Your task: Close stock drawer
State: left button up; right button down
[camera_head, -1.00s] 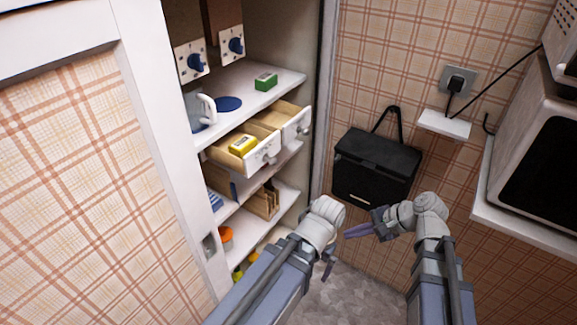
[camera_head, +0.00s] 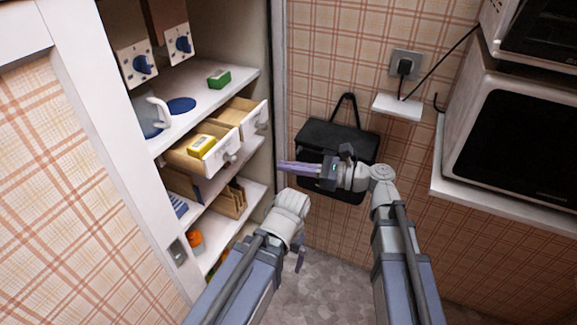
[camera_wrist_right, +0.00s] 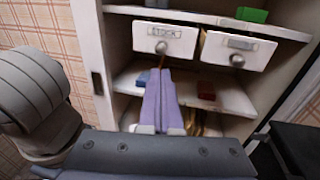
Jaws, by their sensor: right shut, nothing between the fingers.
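The stock drawer (camera_head: 226,158) is pulled out of the cupboard and holds a yellow box (camera_head: 201,145). Its white front, labelled STOCK, is at the upper middle of the right wrist view (camera_wrist_right: 182,46), with a round knob. My right gripper (camera_head: 281,166) is shut and empty, pointing left at the cupboard, apart from and to the right of the drawer front. In the right wrist view its purple fingers (camera_wrist_right: 159,74) lie together below the stock drawer front. My left gripper (camera_head: 299,257) hangs low behind its own wrist, mostly hidden.
A second open drawer (camera_head: 253,121) is beside the stock drawer. Above, the shelf holds a green box (camera_head: 219,79), a mug (camera_head: 152,118) and a blue disc (camera_head: 181,105). A black bag (camera_head: 322,140) hangs behind my right gripper. A microwave (camera_head: 520,145) is at right.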

pick_arm(q)
jog(key=shift+f, duration=0.2)
pick_arm(e)
jog(key=w+a, duration=0.1)
jog(key=a, duration=0.9)
jog(key=shift+w+a+f, duration=0.2)
jog(key=shift+w, duration=0.1)
jog(key=shift+a, duration=0.1)
